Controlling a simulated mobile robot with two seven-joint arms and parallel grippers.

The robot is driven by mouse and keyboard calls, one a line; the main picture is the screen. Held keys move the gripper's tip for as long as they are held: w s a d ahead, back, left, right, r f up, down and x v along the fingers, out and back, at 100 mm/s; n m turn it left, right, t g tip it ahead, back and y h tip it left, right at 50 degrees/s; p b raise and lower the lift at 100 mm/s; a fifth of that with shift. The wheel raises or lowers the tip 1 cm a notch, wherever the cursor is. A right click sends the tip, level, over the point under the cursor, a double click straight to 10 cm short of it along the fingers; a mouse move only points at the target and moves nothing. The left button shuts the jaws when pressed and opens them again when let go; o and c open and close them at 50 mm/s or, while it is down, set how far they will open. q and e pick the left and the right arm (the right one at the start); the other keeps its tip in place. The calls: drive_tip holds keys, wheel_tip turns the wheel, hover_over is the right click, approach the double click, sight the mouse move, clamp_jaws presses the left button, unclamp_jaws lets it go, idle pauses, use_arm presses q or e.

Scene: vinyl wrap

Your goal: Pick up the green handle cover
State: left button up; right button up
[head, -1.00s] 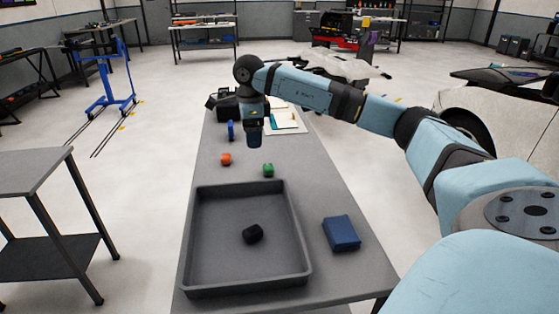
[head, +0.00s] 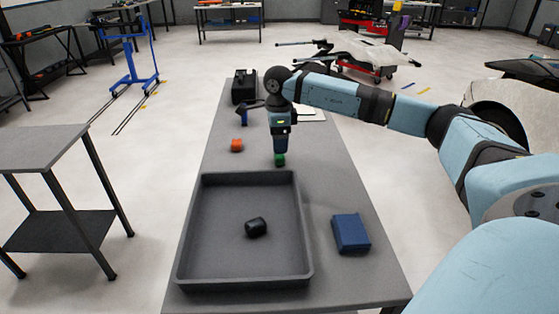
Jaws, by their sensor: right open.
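The green handle cover (head: 280,160) is a small green piece on the grey table, behind the tray's back right corner. My right gripper (head: 280,151) points straight down right over it, with its tips at the top of the green piece. The gripper is open. Its body hides the upper part of the green piece, and I cannot tell whether the fingers straddle or touch it. My left gripper is not in view.
An orange piece (head: 237,145) lies left of the gripper. A grey tray (head: 186,240) holds a black piece (head: 256,227). A dark blue block (head: 351,233) lies right of the tray. A black box (head: 244,87) and a blue item (head: 243,116) stand farther back.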

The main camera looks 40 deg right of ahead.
sight(279, 159)
wheel_tip(279, 159, down, 6)
drive_tip(key=shift+s+r+b, duration=0.1)
drive_tip(key=shift+r+b, duration=0.05)
drive_tip(key=shift+b, duration=0.25)
drive_tip(key=c, duration=1)
